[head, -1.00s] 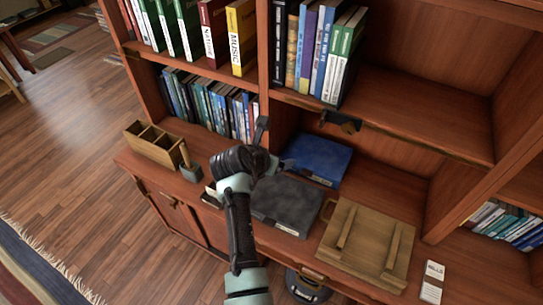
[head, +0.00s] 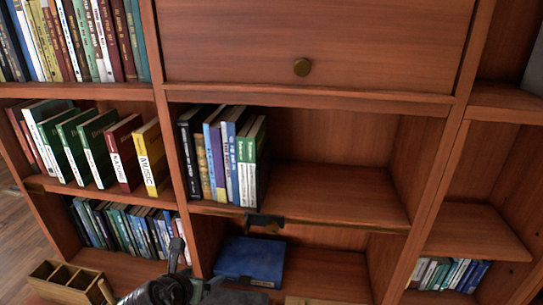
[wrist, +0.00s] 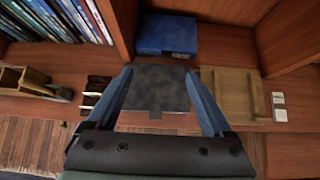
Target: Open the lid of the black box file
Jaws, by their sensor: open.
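The black box file (wrist: 160,88) lies flat on the counter in the wrist view, dark and mottled, with a small tab at its near edge. Its lid looks closed. My gripper (wrist: 160,72) is open, with one blue finger along each side of the box file in the picture; I cannot tell the height between them. No contact is clear. In the head view my arm and gripper show only at the bottom edge, and the box file is mostly cut off there.
A blue box file (head: 250,261) lies behind, also in the wrist view (wrist: 167,34). A wooden tray (wrist: 232,92) is to the right, with white cards (wrist: 279,106) beyond it. A wooden organizer (head: 68,284) stands left. A shelf with books (head: 225,155) overhangs the counter.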

